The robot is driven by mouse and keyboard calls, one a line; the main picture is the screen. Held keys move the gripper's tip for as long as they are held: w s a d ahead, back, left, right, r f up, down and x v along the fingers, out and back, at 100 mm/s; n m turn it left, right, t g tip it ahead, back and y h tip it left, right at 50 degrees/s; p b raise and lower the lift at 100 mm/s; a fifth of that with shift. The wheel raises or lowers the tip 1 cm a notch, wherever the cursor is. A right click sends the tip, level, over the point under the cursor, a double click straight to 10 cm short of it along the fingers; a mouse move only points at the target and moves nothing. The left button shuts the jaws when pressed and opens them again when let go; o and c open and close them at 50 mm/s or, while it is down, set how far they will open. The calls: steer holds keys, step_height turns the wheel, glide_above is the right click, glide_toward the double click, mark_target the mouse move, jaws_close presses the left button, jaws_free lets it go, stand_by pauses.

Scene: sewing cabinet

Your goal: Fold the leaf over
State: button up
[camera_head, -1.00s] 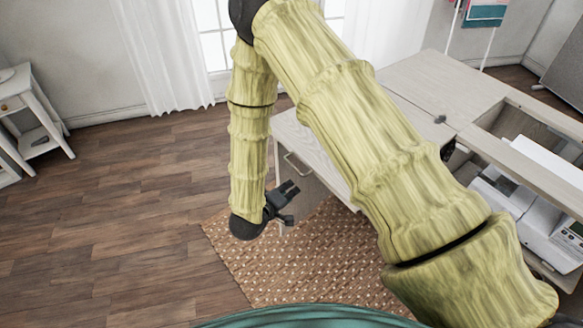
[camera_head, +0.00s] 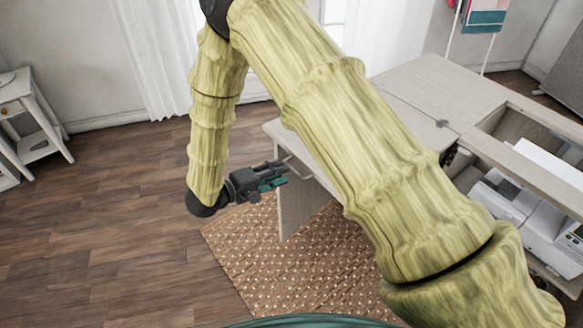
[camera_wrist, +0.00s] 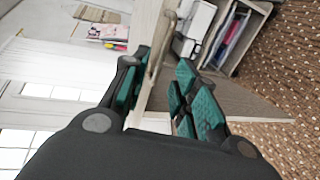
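The pale wood leaf (camera_head: 422,122) lies flat on the near left side of the sewing cabinet (camera_head: 440,82), with a small dark hinge (camera_head: 441,123) on the seam. My arm hides much of the leaf. A metal bar handle (camera_head: 298,166) is at the leaf's left edge; it also shows as a light bar in the wrist view (camera_wrist: 157,50). My gripper (camera_head: 275,177) is open and empty just left of the handle, pointing at it. In the wrist view, my teal-padded fingers (camera_wrist: 163,88) are apart, with the handle ahead between them; I cannot tell whether they touch it.
An upright panel (camera_head: 300,200) stands under the leaf. A white sewing machine (camera_head: 515,205) sits in the cabinet's open well on the right. A patterned rug (camera_head: 290,260) covers the floor below. A white side table (camera_head: 30,120) stands far left, with open wood floor between.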

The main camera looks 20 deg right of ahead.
mark_target(292, 168)
steer(key=shift+x, duration=2.75)
jaws_close()
